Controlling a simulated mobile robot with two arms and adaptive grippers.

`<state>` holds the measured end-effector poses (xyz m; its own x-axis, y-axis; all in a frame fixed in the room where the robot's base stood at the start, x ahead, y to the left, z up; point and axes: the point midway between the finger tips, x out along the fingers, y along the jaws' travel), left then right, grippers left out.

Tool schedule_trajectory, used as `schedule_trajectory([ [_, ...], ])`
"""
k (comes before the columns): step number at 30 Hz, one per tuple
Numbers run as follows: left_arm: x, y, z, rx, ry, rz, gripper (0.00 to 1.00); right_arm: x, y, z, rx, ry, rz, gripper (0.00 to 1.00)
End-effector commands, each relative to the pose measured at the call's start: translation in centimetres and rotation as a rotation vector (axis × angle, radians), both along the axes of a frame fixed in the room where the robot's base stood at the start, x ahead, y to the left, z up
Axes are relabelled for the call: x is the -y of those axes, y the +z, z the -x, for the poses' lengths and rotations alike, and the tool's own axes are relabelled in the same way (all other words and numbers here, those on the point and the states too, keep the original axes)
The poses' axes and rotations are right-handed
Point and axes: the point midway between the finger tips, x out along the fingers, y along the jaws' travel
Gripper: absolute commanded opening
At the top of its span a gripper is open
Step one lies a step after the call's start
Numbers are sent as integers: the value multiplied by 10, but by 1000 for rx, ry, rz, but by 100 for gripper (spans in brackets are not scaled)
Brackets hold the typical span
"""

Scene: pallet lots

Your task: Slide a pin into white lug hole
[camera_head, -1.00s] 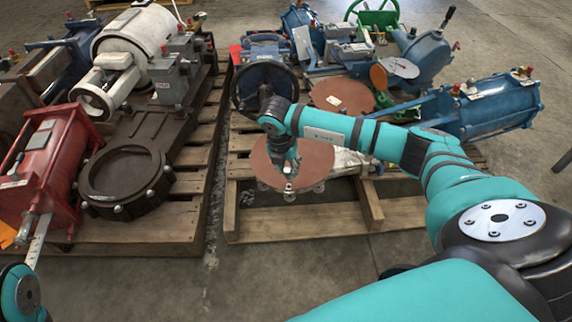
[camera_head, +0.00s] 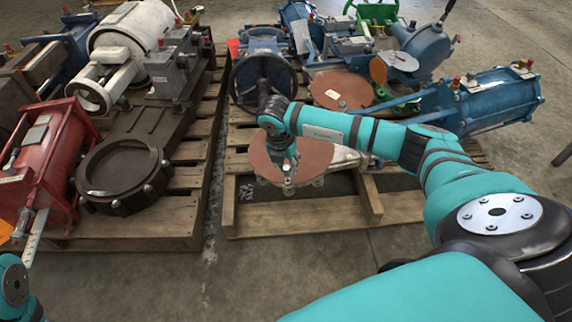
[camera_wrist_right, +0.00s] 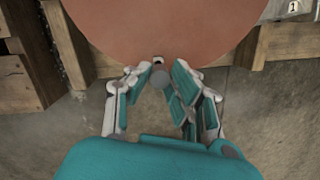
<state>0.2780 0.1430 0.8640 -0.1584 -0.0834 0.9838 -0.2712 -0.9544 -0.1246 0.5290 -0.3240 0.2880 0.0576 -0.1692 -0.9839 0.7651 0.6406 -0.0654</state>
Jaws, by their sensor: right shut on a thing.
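My right gripper (camera_head: 288,180) points down at the near rim of a reddish-brown round plate (camera_head: 318,160). In the right wrist view, my right gripper (camera_wrist_right: 161,80) is shut on a small grey pin (camera_wrist_right: 161,76), whose rounded end shows between the fingers. A small whitish lug (camera_wrist_right: 157,60) shows at the plate's rim, just beyond the pin. The pin's far end is hidden, so I cannot tell whether it is in the hole. Part of my left arm shows at the lower left; its gripper is out of view.
The plate lies over a wooden pallet (camera_head: 300,220). A black-rimmed wheel (camera_head: 240,85) and blue actuators (camera_head: 495,105) stand behind. A second pallet (camera_head: 165,225) at left holds a red actuator (camera_head: 52,150) and a dark round flange (camera_head: 125,178). The concrete floor in front is clear.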

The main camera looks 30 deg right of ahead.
Motion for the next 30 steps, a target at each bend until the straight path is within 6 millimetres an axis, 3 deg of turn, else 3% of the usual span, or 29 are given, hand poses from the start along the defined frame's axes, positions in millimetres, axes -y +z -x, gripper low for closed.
schedule_trajectory([
  [30, -1, -4, -4, -23, -2, 3, 40, 0, 0, 0, -1, 5, 0, 0],
])
